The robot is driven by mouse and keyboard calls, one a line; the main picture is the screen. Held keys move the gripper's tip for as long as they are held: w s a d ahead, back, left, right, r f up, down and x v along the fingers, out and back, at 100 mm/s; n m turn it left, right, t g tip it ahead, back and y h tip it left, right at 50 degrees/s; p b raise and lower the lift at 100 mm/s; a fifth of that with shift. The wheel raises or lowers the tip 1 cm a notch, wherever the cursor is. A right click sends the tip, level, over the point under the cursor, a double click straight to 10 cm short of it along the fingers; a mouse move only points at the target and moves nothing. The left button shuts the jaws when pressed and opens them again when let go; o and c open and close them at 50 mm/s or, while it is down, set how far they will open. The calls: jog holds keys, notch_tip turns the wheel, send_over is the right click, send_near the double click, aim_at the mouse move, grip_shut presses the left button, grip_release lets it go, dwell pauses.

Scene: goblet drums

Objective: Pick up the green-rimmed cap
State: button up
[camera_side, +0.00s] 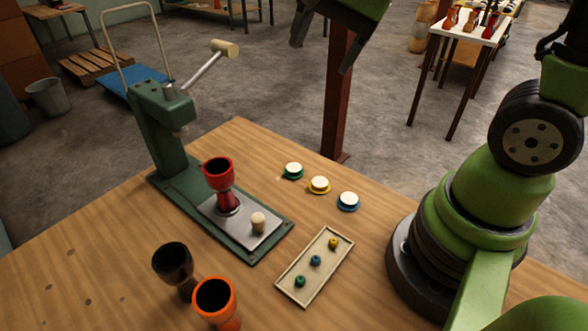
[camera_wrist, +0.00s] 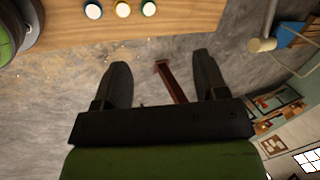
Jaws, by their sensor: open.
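The green-rimmed cap (camera_side: 293,170) has a white top and lies on the wooden table, leftmost of a row of three caps in the side view. The yellow-rimmed cap (camera_side: 319,184) and the blue-rimmed cap (camera_side: 348,200) lie beside it. In the wrist view the green-rimmed cap (camera_wrist: 149,8) is at the top edge, right of the yellow-rimmed cap (camera_wrist: 123,9) and the blue-rimmed cap (camera_wrist: 93,11). My gripper (camera_wrist: 165,75) is open with nothing between its fingers. In the side view my gripper (camera_side: 325,42) is high up at the top edge, well above the caps and apart from them.
A green press (camera_side: 163,127) with a lever stands at the left, holding a red goblet drum (camera_side: 219,176). Black (camera_side: 174,264) and orange (camera_side: 214,299) drums stand in front. A shallow tray (camera_side: 332,263) holds three small coloured pieces. The table around the caps is clear.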

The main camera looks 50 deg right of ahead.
jog(key=w+d+f+m+g, duration=0.3)
jog(key=w+f+m, duration=0.5)
jog(key=f, duration=0.4)
jog(key=m+g, duration=0.1)
jog(key=m, duration=0.4)
send_over(294, 167)
notch_tip(294, 167, down, 5)
jog(key=shift+h, duration=0.4)
jog(key=f, duration=0.4)
jog(key=shift+d+f, duration=0.2)
jog(key=shift+f, duration=0.05)
notch_tip(294, 167, down, 6)
jog(key=shift+a+r, duration=0.1)
jog(key=shift+a, duration=0.05)
jog(key=c, duration=0.8)
jog(key=shift+r, duration=0.15)
